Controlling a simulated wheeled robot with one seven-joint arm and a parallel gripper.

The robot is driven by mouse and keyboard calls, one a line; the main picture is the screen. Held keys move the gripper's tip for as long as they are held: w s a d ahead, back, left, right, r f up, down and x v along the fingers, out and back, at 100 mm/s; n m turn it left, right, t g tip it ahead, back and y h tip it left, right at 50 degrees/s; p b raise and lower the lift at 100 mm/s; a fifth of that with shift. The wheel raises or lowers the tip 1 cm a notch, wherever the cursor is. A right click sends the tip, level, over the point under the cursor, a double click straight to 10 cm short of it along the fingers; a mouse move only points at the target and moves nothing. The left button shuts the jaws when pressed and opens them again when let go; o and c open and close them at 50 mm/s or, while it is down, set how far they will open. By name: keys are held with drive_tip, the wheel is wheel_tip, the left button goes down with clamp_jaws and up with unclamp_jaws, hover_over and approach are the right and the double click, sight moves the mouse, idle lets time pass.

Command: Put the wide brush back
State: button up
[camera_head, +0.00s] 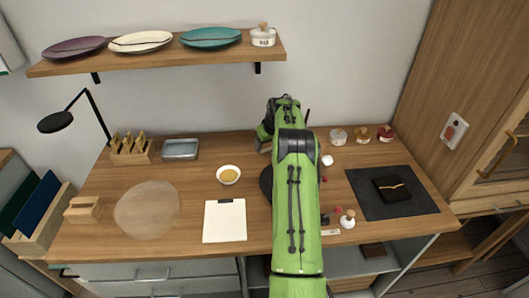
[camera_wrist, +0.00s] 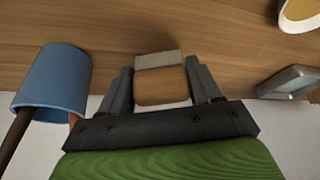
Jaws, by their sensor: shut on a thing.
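My gripper (camera_wrist: 160,75) is shut on a short wooden piece with a pale grey band across its far end, which I take to be the wide brush (camera_wrist: 162,92). It sits between the two dark fingers in the wrist view. A blue cup (camera_wrist: 58,76) lies to the left of the fingers in that view, with a dark handle and an orange-brown one showing at its mouth. In the head view my green arm covers the middle right of the bench and hides the cup and most of the gripper. I cannot tell whether the brush touches the bench.
The wooden bench (camera_head: 185,232) holds a bowl of yellow (camera_head: 229,175), a white clipboard (camera_head: 224,222), a wooden rack (camera_head: 131,152), a grey tray (camera_head: 180,149) and a small wooden block (camera_head: 84,209). A dark mat (camera_head: 365,200) and small jars (camera_head: 362,135) stand right of my arm.

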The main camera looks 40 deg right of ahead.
sight(268, 147)
drive_tip(key=shift+f, duration=1.35)
drive_tip(key=shift+f, duration=0.2)
drive_tip(key=o, duration=0.9)
drive_tip(key=shift+o, duration=0.2)
